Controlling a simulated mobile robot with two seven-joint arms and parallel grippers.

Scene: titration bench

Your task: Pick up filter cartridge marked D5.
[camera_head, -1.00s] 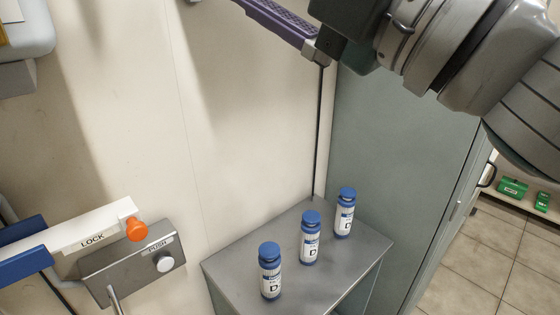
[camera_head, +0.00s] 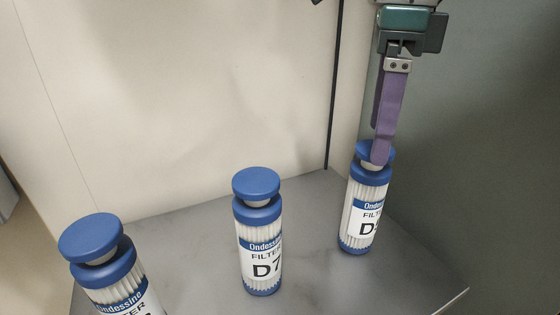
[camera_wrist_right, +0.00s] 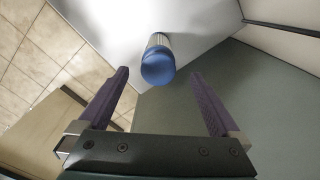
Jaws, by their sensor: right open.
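Three white filter cartridges with blue caps stand upright on a grey surface. The right one (camera_head: 360,215) has a label starting with "D"; its second character is cut off by the curve, so I cannot read it fully. The middle one (camera_head: 259,235) reads D7. The left one (camera_head: 110,270) has its number out of frame. My right gripper (camera_head: 381,158) points down at the right cartridge, its purple finger overlapping the cap. In the right wrist view, the open fingers stand either side of a blue cap (camera_wrist_right: 158,68), with gaps on both sides. My left gripper is out of view.
The grey shelf top (camera_head: 190,240) is clear between the cartridges. A cream wall panel (camera_head: 200,90) rises behind, and a grey-green panel (camera_head: 470,150) stands close on the right of the right cartridge. The shelf's edge shows at lower right.

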